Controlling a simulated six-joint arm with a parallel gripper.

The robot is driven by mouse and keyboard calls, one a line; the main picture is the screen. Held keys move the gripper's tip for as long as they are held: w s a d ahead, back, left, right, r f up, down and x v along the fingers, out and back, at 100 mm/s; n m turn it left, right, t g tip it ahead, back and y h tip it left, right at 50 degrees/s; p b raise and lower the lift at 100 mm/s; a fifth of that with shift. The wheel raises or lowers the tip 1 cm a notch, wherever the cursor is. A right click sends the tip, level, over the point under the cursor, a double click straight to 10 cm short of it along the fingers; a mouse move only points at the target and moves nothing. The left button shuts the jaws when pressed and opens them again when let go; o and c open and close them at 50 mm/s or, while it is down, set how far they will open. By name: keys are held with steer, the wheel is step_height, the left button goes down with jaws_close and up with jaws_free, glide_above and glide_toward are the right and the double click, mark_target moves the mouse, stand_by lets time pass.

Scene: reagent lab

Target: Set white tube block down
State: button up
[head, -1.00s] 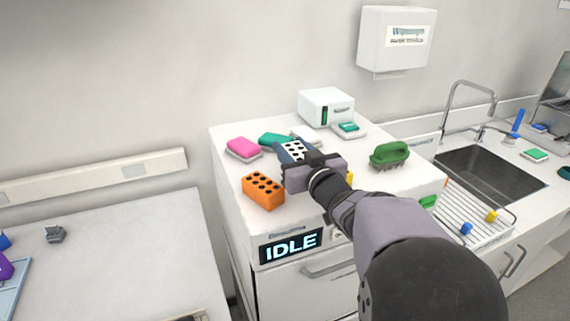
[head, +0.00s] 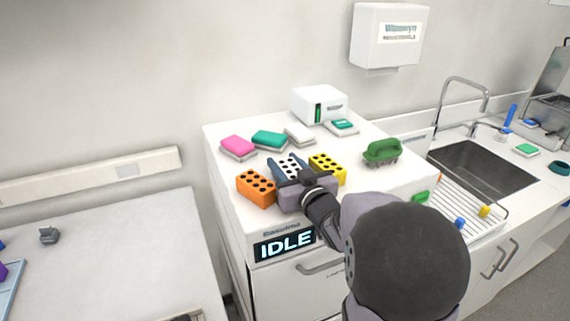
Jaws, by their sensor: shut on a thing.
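The white tube block (head: 291,162) with black holes is between the fingers of my gripper (head: 289,166), which is shut on it. It is over the front part of the white machine top (head: 345,200), between an orange tube block (head: 256,188) on the left and a yellow tube block (head: 328,168) on the right. My gripper hides its lower front, so I cannot tell whether its underside touches the top.
A sink (head: 480,170) and drying rack (head: 462,218) lie farther right.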

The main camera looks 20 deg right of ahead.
steer(key=shift+f, duration=0.15)
steer(key=o, duration=1.2)
steer(key=shift+c, duration=0.2)
steer(key=shift+s, duration=0.1)
steer(key=shift+s, duration=0.25)
steer(key=s+b, duration=0.1)
steer(key=s, duration=0.5)
steer(key=shift+s+d+b, duration=0.1)
steer(key=shift+b, duration=0.2)
steer(key=shift+o, duration=0.4)
steer(key=r, duration=0.2)
steer(key=r+p, duration=0.1)
steer(key=r, duration=0.2)
steer(key=r+p, duration=0.1)
steer(key=r, duration=0.2)
steer(key=shift+s+r, duration=0.2)
steer(key=shift+s, duration=0.05)
